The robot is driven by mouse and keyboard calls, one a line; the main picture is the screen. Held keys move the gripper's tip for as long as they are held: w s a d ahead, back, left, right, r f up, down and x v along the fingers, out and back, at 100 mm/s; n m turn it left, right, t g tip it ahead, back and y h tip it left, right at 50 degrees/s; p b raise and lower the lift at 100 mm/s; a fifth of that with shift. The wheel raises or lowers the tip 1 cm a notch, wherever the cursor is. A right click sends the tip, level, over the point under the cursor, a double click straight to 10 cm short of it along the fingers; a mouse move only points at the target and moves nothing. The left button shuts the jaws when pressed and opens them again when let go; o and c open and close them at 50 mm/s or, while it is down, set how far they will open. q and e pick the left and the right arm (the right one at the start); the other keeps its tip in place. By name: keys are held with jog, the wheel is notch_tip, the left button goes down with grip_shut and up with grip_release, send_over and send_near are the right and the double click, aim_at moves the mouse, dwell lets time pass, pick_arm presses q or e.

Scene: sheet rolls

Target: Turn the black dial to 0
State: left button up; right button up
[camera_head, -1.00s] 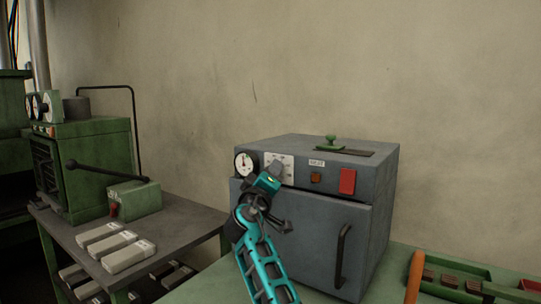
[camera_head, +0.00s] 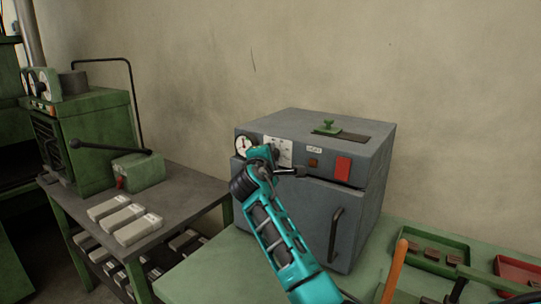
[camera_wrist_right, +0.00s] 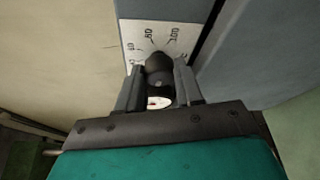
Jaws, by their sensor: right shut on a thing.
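The black dial (camera_wrist_right: 159,64) sits on a white number plate (camera_wrist_right: 160,35) on the front of a grey oven. In the right wrist view, my right gripper (camera_wrist_right: 159,84) has one finger on each side of the dial and is shut on it. Some printed numbers show beyond the dial, but its pointer setting cannot be read. In the head view, my right gripper (camera_head: 266,154) is at the oven's upper front and hides the dial. Part of the plate (camera_head: 282,150) shows beside it. My left gripper is not in view.
A round gauge (camera_head: 243,146) is left of the plate. A red switch (camera_head: 343,168) and the door handle (camera_head: 336,233) are to the right on the grey oven (camera_head: 369,147). Trays (camera_head: 432,262) lie on the green bench at right. A side table (camera_head: 165,222) holds pale blocks.

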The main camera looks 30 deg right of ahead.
jog(key=n+g, duration=0.1)
jog(key=n, duration=0.2)
jog(key=n+g, duration=0.1)
jog(key=shift+w+r+n+g, duration=0.1)
jog(key=shift+r+n+g, duration=0.2)
jog(key=shift+n, duration=0.1)
jog(key=shift+f, duration=0.1)
dwell(0.4)
jog(key=o, duration=1)
jog(key=shift+o, duration=0.2)
jog(key=v, duration=1.3)
jog(key=shift+d, duration=0.1)
